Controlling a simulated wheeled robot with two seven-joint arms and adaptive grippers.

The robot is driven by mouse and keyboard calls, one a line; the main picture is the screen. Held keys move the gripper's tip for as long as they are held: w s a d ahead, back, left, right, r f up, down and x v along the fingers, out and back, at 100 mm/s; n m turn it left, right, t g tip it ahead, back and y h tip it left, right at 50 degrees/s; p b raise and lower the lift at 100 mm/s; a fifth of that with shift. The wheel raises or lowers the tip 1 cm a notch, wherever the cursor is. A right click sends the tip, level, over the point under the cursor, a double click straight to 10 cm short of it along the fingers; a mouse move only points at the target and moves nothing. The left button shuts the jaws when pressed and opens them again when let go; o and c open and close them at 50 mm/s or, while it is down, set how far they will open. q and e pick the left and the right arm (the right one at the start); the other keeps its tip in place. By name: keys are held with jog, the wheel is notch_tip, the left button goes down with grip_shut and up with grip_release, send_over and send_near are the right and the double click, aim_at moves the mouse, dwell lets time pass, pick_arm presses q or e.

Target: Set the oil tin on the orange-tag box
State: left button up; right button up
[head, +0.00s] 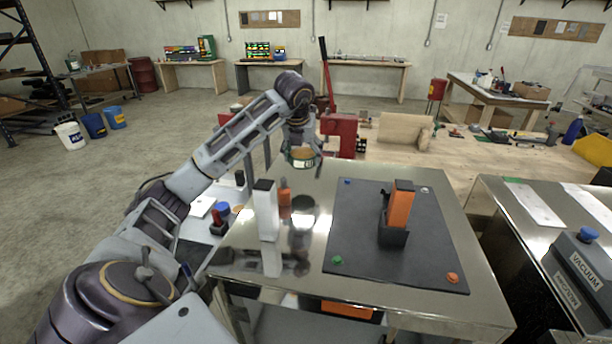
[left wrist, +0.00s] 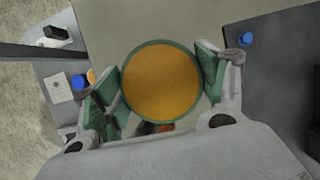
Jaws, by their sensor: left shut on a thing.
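The oil tin (head: 303,154), round with an orange-yellow top and green rim, is held by my left gripper (head: 302,160) above the far left part of the metal table. In the left wrist view the tin (left wrist: 161,82) sits between both fingers, its round face toward the camera. An upright orange block with a black top (head: 400,206) stands in a black holder on the dark mat. It may be the orange-tag box; I cannot make out a tag. A tall white box with a black top (head: 266,212) stands left of the mat. My right gripper is out of view.
The dark mat (head: 360,225) has coloured buttons near its corners. A small orange item (head: 285,193) is behind the white box. A red press (head: 338,130) stands beyond the table. A vacuum unit (head: 587,262) is at the right. The metal table's front left is clear.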

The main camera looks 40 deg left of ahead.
aim_at(304, 180)
pick_arm(q)
jog(key=shift+f, duration=1.45)
jog(key=shift+f, duration=0.15)
jog(key=shift+f+p, duration=0.35)
jog(key=shift+f, duration=1.55)
jog(key=shift+f, duration=0.1)
jog(key=o, duration=1.2)
